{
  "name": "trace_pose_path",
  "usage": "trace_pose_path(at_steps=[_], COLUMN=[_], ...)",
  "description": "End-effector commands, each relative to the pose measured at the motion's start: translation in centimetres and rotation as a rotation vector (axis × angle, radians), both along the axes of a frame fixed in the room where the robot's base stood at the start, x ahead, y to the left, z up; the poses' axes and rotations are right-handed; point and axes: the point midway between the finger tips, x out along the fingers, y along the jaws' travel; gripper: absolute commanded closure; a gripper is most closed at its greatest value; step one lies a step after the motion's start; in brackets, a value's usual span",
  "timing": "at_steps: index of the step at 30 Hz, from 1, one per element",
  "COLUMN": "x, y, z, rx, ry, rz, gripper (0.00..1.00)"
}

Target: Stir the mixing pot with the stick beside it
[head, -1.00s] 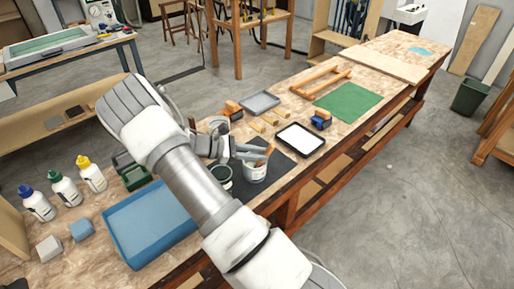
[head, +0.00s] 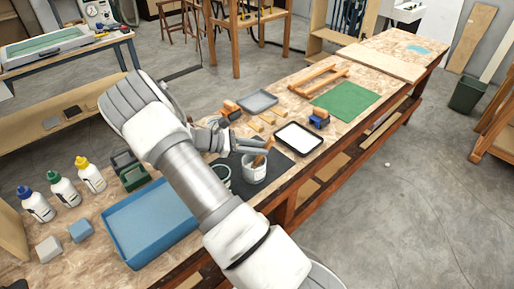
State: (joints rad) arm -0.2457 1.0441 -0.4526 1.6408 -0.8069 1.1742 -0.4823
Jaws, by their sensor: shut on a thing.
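A white pot (head: 254,174) stands on a dark mat on the bench, and a brown wooden stick (head: 268,145) rises tilted from its mouth. A second, darker pot (head: 224,182) stands just left of it, partly hidden by my arm. I cannot tell for certain which is the mixing pot. My gripper (head: 262,145) is over the white pot, reaching in from the left, shut on the upper part of the stick. The stick's lower end is not clearly visible, and the fingers cover part of its shaft.
A blue tray (head: 113,222) and glue bottles (head: 63,188) are at left. A black-rimmed white tray (head: 299,138) lies right of the pots, with wood blocks (head: 268,118) and a blue-orange tool (head: 318,118) behind. A green mat (head: 346,101) lies farther along. My arm crosses the bench front.

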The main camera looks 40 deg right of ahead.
Motion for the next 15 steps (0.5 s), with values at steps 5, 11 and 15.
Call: trace_pose_path(at_steps=[5, 11, 15], x=[-0.5, -1.0, -1.3], y=[-0.4, -0.8, -1.0], z=[1.7, 3.2, 4.2], rx=[0.0, 0.0, 0.0], ry=[0.0, -0.001, -0.001], rz=[0.0, -0.001, -0.001], gripper=[1.0, 1.0, 1.0])
